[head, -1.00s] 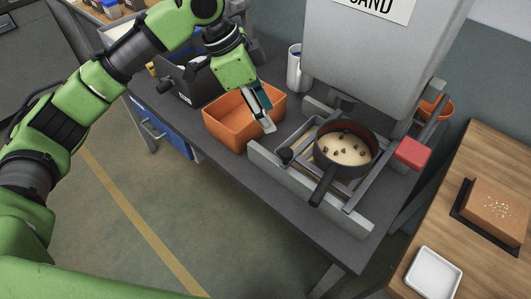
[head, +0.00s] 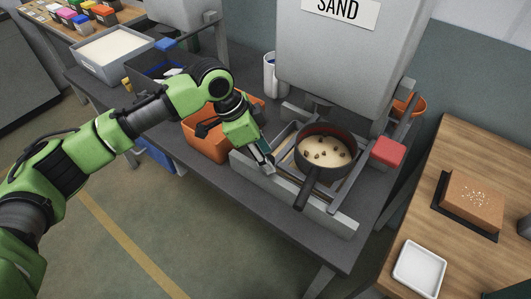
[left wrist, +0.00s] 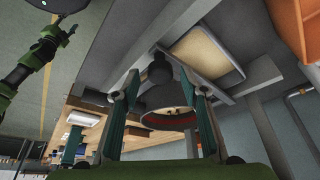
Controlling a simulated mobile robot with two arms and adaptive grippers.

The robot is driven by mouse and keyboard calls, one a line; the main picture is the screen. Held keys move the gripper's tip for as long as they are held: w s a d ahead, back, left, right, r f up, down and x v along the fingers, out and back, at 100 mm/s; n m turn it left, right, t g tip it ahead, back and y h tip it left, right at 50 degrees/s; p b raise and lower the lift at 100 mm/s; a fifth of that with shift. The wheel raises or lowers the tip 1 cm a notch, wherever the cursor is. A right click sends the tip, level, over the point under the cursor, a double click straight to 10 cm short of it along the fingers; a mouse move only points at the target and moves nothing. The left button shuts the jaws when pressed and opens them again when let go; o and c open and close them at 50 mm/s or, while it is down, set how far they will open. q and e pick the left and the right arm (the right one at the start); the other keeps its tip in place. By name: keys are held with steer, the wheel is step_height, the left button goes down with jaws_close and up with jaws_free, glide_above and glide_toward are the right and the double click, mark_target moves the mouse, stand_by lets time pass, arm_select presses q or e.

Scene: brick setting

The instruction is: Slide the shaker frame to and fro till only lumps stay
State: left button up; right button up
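The shaker frame (head: 345,190) is a grey metal frame on the bench under the sand hopper. A dark round sieve (head: 302,190) with a handle sits on it, holding pale sand with several brown lumps. My left gripper (head: 268,166) is at the frame's left end, in front of the dark knob there, which it hides in the head view. In the left wrist view the knob (left wrist: 160,69) shows between and beyond the two spread fingers, and the gripper looks open and empty. A green arm at the upper left there seems to be my right; its fingers are too small to read.
The grey hopper (head: 345,62) marked SAND hangs close above the frame. An orange bin (head: 207,143) stands left of it, partly behind my arm. A red block (head: 388,151) is at the frame's right. A wooden table (head: 450,165) holds a brown block and a white dish (head: 419,268).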

arm_select(q)
steer(key=shift+d+f, duration=0.1)
steer(key=shift+f, duration=0.1)
arm_select(e)
steer(key=shift+s, duration=0.2)
steer(key=shift+s, duration=0.1)
arm_select(q)
jaws_close()
steer(key=w+a+p, duration=0.1)
steer(key=w+a, duration=0.1)
steer(key=a, duration=0.1)
steer(key=w+a+p, duration=0.1)
steer(key=shift+w+a+r+p, duration=0.1)
steer(key=shift+w+a+p, duration=0.15)
steer(key=shift+a+p, duration=0.1)
steer(key=shift+w+a, duration=0.2)
arm_select(e)
step_height(320, 180, up, 3)
steer(key=shift+s+f, duration=0.15)
steer(key=shift+f, duration=0.05)
